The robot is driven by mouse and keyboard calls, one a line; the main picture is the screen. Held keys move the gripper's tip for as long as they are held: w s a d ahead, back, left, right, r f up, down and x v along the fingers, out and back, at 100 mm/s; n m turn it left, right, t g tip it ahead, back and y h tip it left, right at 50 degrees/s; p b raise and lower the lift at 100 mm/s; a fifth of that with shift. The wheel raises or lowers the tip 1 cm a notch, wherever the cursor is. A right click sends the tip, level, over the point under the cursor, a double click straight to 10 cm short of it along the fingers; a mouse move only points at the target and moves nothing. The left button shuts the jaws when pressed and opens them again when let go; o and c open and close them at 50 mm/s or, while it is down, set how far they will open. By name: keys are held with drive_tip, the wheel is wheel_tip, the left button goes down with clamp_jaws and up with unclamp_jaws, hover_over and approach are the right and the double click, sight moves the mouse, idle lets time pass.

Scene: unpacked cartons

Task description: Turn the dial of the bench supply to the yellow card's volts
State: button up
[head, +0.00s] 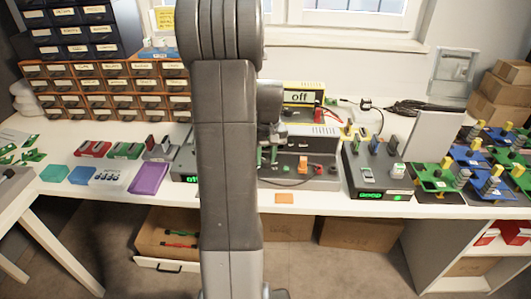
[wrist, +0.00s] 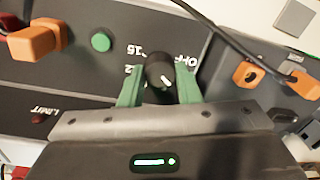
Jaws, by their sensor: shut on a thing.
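The bench supply (head: 325,183) is a dark grey box on the white bench, partly hidden behind my arm in the head view. Its black panel (wrist: 60,75) fills much of the wrist view. The dial (wrist: 160,70) is a black knob with a short white mark, which points toward the lower right of the wrist view. Printed "OFF" and "15" stand around it; another label is partly covered. My gripper (wrist: 160,88) is shut on the dial, a green fingertip on each side. A yellow card (head: 165,18) hangs at the top left; its writing is too small to read.
Orange plugs (wrist: 38,42) with cables and a green button (wrist: 101,42) are close to the gripper. A dark box with a green display (head: 369,196) stands to the right. An orange card (head: 284,198) lies at the front edge.

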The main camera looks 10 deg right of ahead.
sight(268, 160)
drive_tip(key=m+p, duration=0.1)
drive_tip(key=m, duration=0.4)
drive_tip(key=shift+m, duration=0.3)
idle(0.4)
drive_tip(key=o, duration=1)
drive_tip(key=shift+r, duration=0.1)
drive_tip(key=r, duration=0.4)
drive_tip(key=r+p, duration=0.1)
drive_tip(key=r, duration=0.8)
drive_tip(key=shift+s+d+r+p, duration=0.2)
drive_tip(key=shift+d+r+p, duration=0.15)
drive_tip(key=shift+f, duration=0.15)
drive_tip(key=f, duration=0.4)
drive_tip(key=f+b, duration=0.1)
drive_tip(key=f, duration=0.8)
drive_tip(key=shift+w+a+f, duration=0.2)
drive_tip(key=shift+a+f, duration=0.1)
